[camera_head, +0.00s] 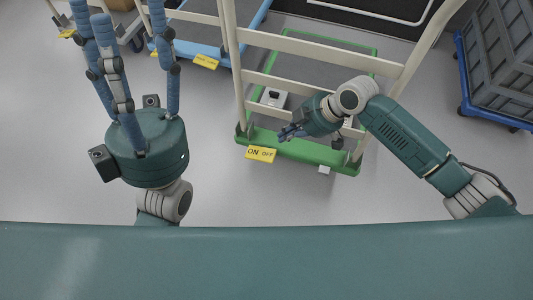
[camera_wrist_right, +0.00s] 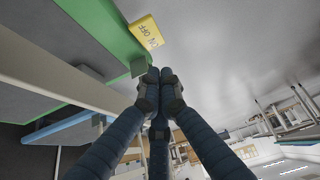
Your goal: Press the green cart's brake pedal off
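The green cart (camera_head: 290,148) stands in the middle of the head view, with a cream frame rising from its deck. Its yellow brake pedal (camera_head: 261,154), marked ON and OFF, sticks out at the near left edge. The pedal also shows in the right wrist view (camera_wrist_right: 147,31), apart from my fingertips. My right gripper (camera_head: 287,133) is over the cart's near edge, right of the pedal in the picture. In the wrist view its fingers (camera_wrist_right: 160,77) are together and empty. My left gripper (camera_head: 120,20) is at the upper left, fingers spread and empty.
A blue cart (camera_head: 222,51) with its own yellow pedal (camera_head: 205,61) stands behind on the left. Grey crates (camera_head: 500,65) on a blue dolly stand at the right. The cream frame (camera_head: 318,50) rises close to my right arm. The floor (camera_head: 225,185) near the pedal is clear.

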